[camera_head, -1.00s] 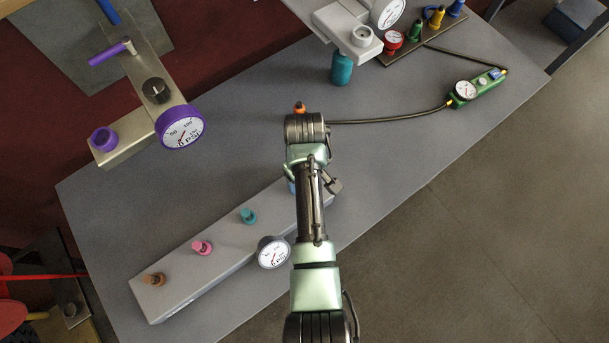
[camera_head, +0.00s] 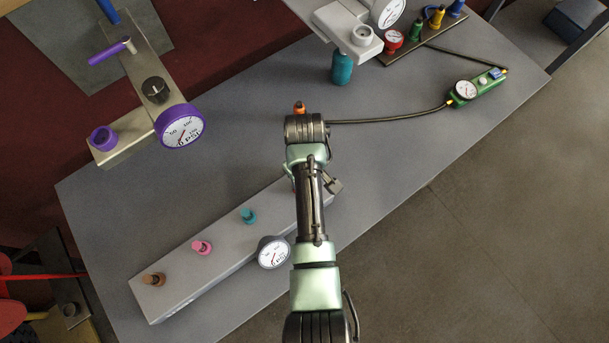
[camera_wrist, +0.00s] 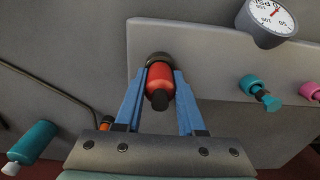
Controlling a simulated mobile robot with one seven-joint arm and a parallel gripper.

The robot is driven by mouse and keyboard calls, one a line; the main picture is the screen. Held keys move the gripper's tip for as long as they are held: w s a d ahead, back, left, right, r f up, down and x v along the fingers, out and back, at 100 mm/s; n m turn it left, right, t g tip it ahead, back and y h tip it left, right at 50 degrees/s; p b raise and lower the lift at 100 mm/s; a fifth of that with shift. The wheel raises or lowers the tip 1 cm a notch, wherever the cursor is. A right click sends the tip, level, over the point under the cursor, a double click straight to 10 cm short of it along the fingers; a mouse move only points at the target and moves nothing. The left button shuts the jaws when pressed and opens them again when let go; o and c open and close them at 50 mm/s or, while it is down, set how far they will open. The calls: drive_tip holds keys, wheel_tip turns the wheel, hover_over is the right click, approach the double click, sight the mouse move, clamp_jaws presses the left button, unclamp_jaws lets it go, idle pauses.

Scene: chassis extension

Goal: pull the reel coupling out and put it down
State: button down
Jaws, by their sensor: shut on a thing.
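In the wrist view, a red coupling (camera_wrist: 160,82) with a dark collar and a dark tip is between the blue fingers of my gripper (camera_wrist: 162,76). The gripper is shut on it. Its collar end is against or just in front of the long grey block (camera_wrist: 205,55); I cannot tell whether it is seated or free. In the head view, the grey block (camera_head: 180,280) lies on the table, and my arm hides the gripper and nearly all of the coupling.
Teal (camera_head: 248,216), pink (camera_head: 202,248) and brown (camera_head: 153,280) fittings and a gauge (camera_head: 272,252) are on the block. A black hose (camera_head: 390,118) runs from an orange fitting (camera_head: 299,107) to a green gauge unit (camera_head: 478,88).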

drive_tip(key=shift+r, duration=0.1)
drive_tip(key=shift+r+p, duration=2.95)
drive_tip(key=shift+p, duration=0.25)
drive_tip(key=shift+f, duration=0.1)
